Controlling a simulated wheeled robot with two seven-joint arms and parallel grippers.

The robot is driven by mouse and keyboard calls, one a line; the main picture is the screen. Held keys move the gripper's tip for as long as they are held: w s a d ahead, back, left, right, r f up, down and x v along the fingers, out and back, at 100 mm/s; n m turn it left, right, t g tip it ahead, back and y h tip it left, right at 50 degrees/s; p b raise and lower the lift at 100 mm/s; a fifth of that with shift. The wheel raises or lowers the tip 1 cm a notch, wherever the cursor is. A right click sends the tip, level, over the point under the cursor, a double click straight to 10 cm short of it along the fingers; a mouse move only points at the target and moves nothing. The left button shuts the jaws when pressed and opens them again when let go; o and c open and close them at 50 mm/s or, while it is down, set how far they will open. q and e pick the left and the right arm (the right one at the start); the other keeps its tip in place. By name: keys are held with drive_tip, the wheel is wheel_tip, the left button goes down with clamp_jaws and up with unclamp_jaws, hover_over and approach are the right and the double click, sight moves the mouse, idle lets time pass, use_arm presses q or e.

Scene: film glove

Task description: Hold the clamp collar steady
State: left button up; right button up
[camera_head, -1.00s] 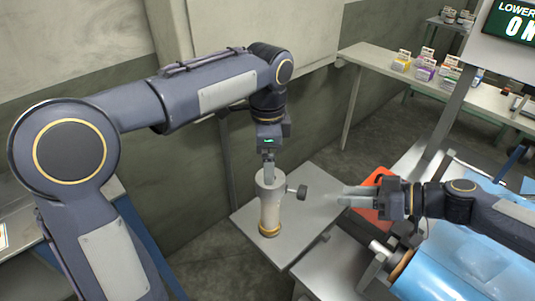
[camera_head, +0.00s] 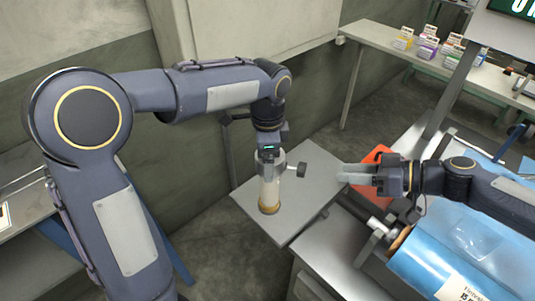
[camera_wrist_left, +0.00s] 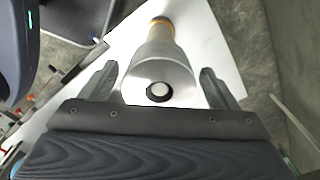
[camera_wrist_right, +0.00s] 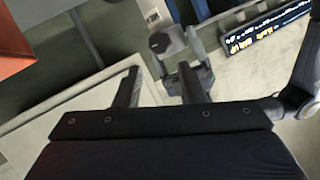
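The clamp collar (camera_head: 270,160) is a grey metal ring with a dark side knob (camera_head: 302,170). It sits at the top of a pale upright post with a tan foot. My left gripper (camera_head: 268,158) points down over it. In the left wrist view the post's round top (camera_wrist_left: 158,75) stands between the two spread fingers (camera_wrist_left: 158,88), with a gap showing on both sides. My right gripper (camera_head: 345,174) points left toward the knob, apart from it. Its fingers (camera_wrist_right: 158,85) are spread and empty in the right wrist view.
The post stands on a light metal plate (camera_head: 310,205). A red-orange object (camera_head: 372,157) lies behind my right gripper. A blue film roll (camera_head: 440,265) is at the lower right. A back table (camera_head: 385,60) carries several small boxes. Floor is open at front left.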

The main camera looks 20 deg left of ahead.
sight(302, 168)
use_arm(q)
drive_tip(key=c, duration=1.2)
use_arm(e)
drive_tip(key=o, duration=0.4)
drive_tip(key=shift+w+a+n, duration=0.1)
drive_tip(key=shift+n, duration=0.3)
drive_tip(key=n, duration=0.3)
drive_tip(key=r+n+g, duration=0.1)
drive_tip(key=shift+w+a+h, duration=0.15)
drive_tip(key=shift+w+h, duration=0.15)
drive_tip(key=shift+w, duration=0.1)
drive_tip(key=shift+n, duration=0.3)
drive_tip(key=x, duration=1.1)
drive_tip(key=shift+s+a+f, duration=0.1)
drive_tip(key=shift+a+f, duration=0.15)
drive_tip(key=shift+a, duration=0.1)
use_arm(q)
drive_tip(key=shift+r, duration=0.1)
use_arm(e)
drive_tip(key=c, duration=1)
